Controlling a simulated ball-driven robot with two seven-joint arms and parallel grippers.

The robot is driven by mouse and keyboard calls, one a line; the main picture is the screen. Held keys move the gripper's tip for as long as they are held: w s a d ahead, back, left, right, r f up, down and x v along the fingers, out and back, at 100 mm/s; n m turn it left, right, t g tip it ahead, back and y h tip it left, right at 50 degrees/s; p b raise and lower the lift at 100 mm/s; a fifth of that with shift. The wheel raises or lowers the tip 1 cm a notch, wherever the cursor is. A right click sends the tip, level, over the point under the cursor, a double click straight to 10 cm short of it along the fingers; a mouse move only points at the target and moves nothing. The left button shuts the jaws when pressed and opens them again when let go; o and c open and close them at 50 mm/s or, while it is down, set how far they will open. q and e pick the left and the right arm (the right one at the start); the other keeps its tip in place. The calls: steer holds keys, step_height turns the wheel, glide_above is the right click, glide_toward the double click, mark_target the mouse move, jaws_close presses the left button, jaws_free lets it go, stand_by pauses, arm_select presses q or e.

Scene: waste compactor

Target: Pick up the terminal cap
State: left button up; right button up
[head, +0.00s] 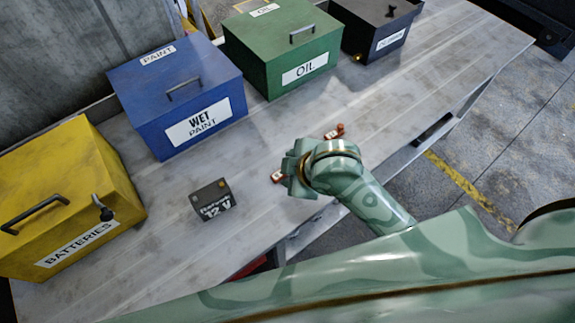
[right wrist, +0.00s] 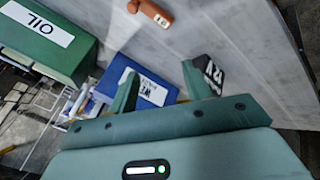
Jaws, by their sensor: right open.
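Two small orange-brown pieces with pale labels, which look like terminal caps, lie on the grey bench in the head view. One cap (head: 277,176) is just left of my right gripper (head: 291,172); the other cap (head: 335,132) is just beyond my wrist. One such piece (right wrist: 152,13) shows at the top of the right wrist view, beyond and apart from the fingertips. My right gripper (right wrist: 162,78) is open, with nothing between its fingers. A black 12 V battery (head: 212,200) stands to its left, and is partly hidden behind a finger in the right wrist view. My left gripper is not in view.
A yellow batteries box (head: 70,190), a blue wet paint box (head: 175,92), a green oil box (head: 280,45) and a dark box (head: 378,28) line the back of the bench (head: 150,255).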

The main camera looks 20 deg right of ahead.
steer(key=w+a+f+n+g, duration=0.1)
steer(key=w+a+n+g, duration=0.3)
steer(key=a+n, duration=0.25)
steer(key=w+d+r+n+g+h, duration=0.2)
steer(key=w+d, duration=0.4)
steer(key=d, duration=0.3)
steer(key=shift+g, duration=0.3)
step_height(320, 180, down, 11)
steer(key=b, duration=0.3)
steer(key=shift+s+d+r+b, duration=0.1)
steer(key=shift+d+b, duration=0.05)
steer(key=shift+b, duration=0.2)
step_height(320, 180, down, 6)
steer(key=shift+r+b, duration=0.2)
steer(key=shift+b, duration=0.95)
steer(key=shift+r, duration=0.1)
steer(key=c, duration=1.1)
